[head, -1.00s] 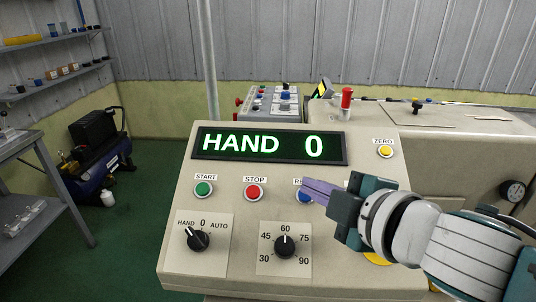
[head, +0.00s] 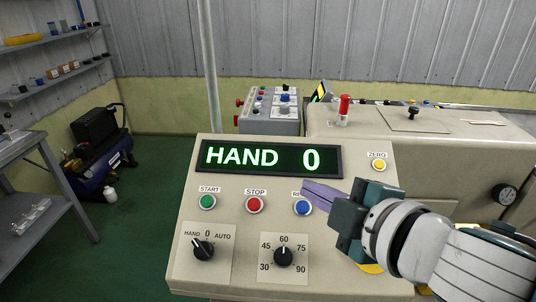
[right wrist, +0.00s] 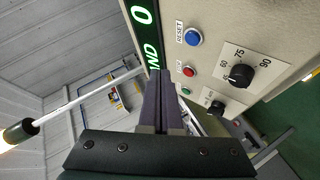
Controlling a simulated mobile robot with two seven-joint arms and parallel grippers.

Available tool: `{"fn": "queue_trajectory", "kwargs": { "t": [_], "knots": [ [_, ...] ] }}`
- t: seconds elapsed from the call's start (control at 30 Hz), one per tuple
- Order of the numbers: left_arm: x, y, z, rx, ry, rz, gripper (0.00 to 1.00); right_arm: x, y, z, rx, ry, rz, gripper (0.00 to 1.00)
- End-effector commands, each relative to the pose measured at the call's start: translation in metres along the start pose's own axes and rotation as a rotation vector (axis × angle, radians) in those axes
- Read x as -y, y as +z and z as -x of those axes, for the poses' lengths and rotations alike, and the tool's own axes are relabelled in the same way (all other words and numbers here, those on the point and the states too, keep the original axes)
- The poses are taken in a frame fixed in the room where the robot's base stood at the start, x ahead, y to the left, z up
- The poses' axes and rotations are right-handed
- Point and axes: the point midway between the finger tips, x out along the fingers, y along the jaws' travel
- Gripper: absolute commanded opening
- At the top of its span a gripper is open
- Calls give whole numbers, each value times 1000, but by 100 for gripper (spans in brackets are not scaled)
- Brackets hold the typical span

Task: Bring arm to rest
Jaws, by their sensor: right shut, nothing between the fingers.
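My right gripper (head: 322,193) is shut and empty in the head view, in front of the right part of a beige control panel (head: 225,180). Its purple fingers hide part of the label above the blue button (head: 302,207). In the right wrist view the shut fingers (right wrist: 158,100) lie side by side, with the panel beyond them. The green display (head: 262,157) reads HAND 0. The left mode knob (head: 203,250) has its pointer toward HAND. The other knob (head: 284,256) points about at 60. My left gripper is not in view.
A green START button (head: 207,202), a red STOP button (head: 254,204) and a yellow ZERO button (head: 378,164) sit on the panel. A grey box with buttons (head: 270,121) and a red-topped post (head: 344,108) stand behind it.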

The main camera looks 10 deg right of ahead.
Motion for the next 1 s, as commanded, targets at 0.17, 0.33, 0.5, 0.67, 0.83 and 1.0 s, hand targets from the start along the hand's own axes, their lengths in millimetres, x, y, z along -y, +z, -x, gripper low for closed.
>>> {"fn": "queue_trajectory", "kwargs": {
  "t": [0.17,0.33,0.5,0.67,0.83,1.0],
  "knots": [
    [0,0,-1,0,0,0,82,0,0,0,0,0,0,0],
    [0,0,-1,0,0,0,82,0,0,0,0,0,0,0],
    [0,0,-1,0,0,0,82,0,0,0,0,0,0,0],
    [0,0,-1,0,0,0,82,4,2,8,47,-8,-84,0],
    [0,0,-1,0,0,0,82,27,19,54,287,-87,-451,0],
    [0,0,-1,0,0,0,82,66,35,130,571,-237,-818,0]
  ]
}}
